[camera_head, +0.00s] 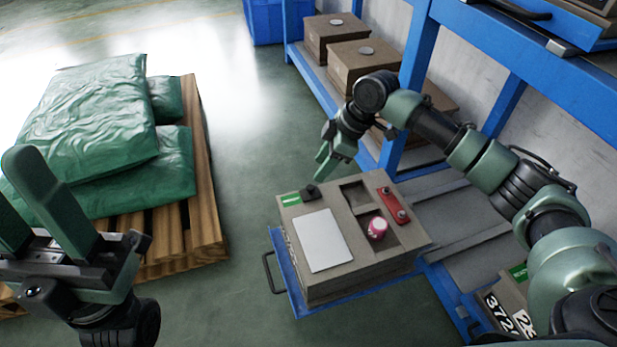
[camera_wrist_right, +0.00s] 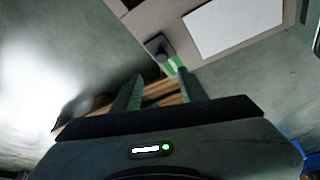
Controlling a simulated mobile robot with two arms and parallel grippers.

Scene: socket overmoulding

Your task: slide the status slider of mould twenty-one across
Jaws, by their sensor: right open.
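A grey-beige mould (camera_head: 355,275) sits on a pulled-out blue tray (camera_head: 283,268); its side number is not readable. At its far left corner is the status slider, a black knob (camera_head: 310,192) beside a green strip (camera_head: 290,199). The wrist view also shows the knob (camera_wrist_right: 160,46) and green strip (camera_wrist_right: 174,65). My right gripper (camera_head: 324,168) is open and empty just above and beyond the knob, apart from it in the head view. In the wrist view the knob appears just beyond the fingertips (camera_wrist_right: 159,79). My left gripper (camera_head: 24,185) is open and empty at the left.
The mould top carries a white plate (camera_head: 313,240), a red bar (camera_head: 393,205) and two recesses, one holding a pink-and-white item (camera_head: 377,227). Green sacks (camera_head: 90,120) lie on a wooden pallet (camera_head: 203,200). A blue rack (camera_head: 413,60) holds brown boxes (camera_head: 335,35).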

